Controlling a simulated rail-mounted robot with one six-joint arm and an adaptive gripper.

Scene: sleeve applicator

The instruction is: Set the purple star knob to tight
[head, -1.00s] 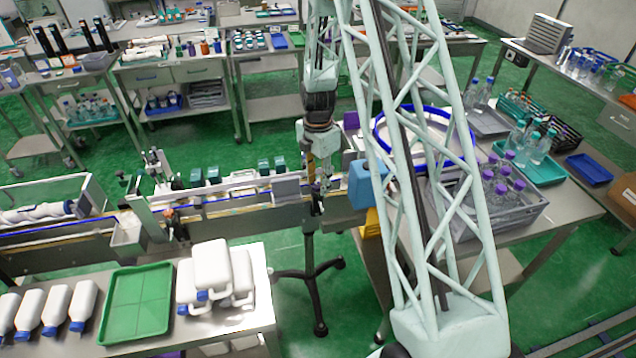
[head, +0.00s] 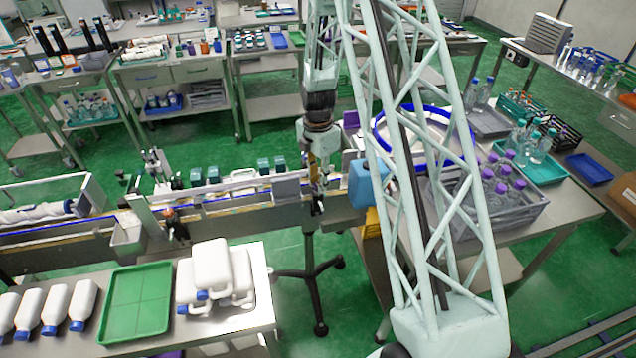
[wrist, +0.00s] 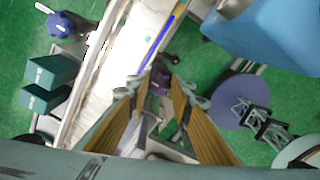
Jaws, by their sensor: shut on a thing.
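A small purple knob (wrist: 160,79) shows between my fingertips in the wrist view, beside the conveyor's rail. My gripper (wrist: 160,91) is shut on it, one finger on each side. The fingers hide part of the knob, so its setting and any tight mark cannot be read. In the head view my gripper (head: 317,203) points down at the right end of the conveyor line, and the knob cannot be made out there. A second, blue-purple knob (wrist: 62,24) stands apart at the upper left of the wrist view.
A blue box (head: 366,184) stands close on the right. A purple disc (wrist: 241,101) lies right of the fingers. A green tray (head: 137,303) and white bottles are on the front table.

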